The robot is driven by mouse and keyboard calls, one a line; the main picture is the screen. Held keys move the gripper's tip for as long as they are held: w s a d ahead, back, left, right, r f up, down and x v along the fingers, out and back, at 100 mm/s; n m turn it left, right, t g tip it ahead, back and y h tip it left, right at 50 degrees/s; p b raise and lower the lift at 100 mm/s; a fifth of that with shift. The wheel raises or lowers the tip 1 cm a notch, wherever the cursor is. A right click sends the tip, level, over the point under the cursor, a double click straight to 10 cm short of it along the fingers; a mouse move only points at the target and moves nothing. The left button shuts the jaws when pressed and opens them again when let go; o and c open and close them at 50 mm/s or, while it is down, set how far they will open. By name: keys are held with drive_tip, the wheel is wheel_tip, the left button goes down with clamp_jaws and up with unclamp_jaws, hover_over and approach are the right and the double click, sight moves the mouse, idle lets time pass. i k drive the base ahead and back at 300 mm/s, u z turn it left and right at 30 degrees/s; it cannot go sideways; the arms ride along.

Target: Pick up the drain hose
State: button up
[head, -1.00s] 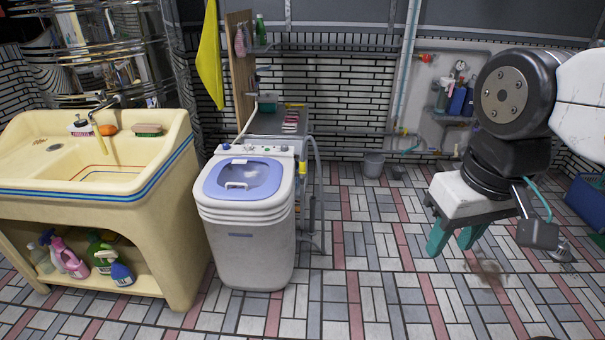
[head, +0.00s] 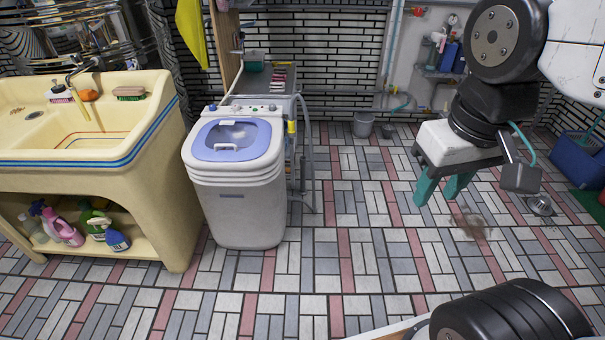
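A grey hose (head: 309,150), which looks like the drain hose, arches from behind the right side of the small white washing machine (head: 236,210) and hangs down towards the floor. A yellow piece (head: 292,127) shows beside it. The machine has a blue-violet lid (head: 232,139) and stands on the tiled floor. My gripper (head: 439,192) has two teal fingers pointing down, spread apart with nothing between them. It is to the right of the hose in the picture and well apart from it.
A cream sink cabinet (head: 150,190) with bottles on its lower shelf stands left of the machine. A metal rack (head: 270,82) is behind it. The floor in front is clear.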

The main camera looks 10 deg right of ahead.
sight(291, 124)
drive_tip(key=z, duration=0.55)
drive_tip(key=i, duration=0.7)
drive_tip(key=z, duration=0.8)
drive_tip(key=i, duration=1.75)
drive_tip(key=u, duration=1.3)
drive_tip(key=i, duration=0.65)
drive_tip(key=u, duration=0.8)
